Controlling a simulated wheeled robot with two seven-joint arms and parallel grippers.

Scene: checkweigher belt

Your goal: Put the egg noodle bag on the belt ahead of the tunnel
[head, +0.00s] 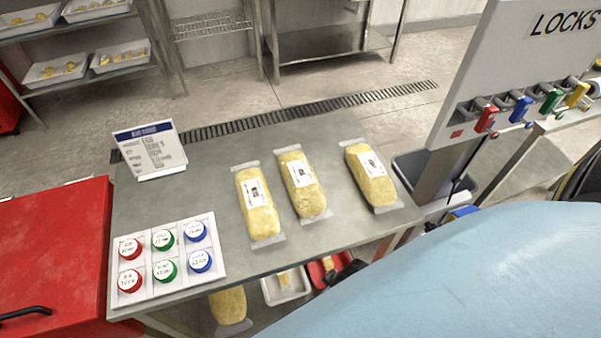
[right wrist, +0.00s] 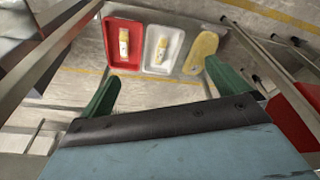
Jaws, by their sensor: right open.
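Three yellow noodle bags with white labels and clear ends lie side by side on the grey table in the head view: a left one (head: 257,205), a middle one (head: 301,182) and a right one (head: 370,177). Their label print is too small to read, so I cannot tell which is the egg noodle bag. My right gripper (right wrist: 162,72) is open, with its green fingers apart and nothing between them. It hangs off the table's front right side, under my blue arm in the head view. My left gripper is not in view. I see no belt or tunnel.
The grey table (head: 215,260) carries a sign (head: 149,150) and a tray of coloured discs (head: 167,297). Below are a red tray (right wrist: 108,44), a white tray (right wrist: 148,62) and a yellow item (right wrist: 201,52). A lock board (head: 490,60) stands right; a red cabinet (head: 60,240) stands left.

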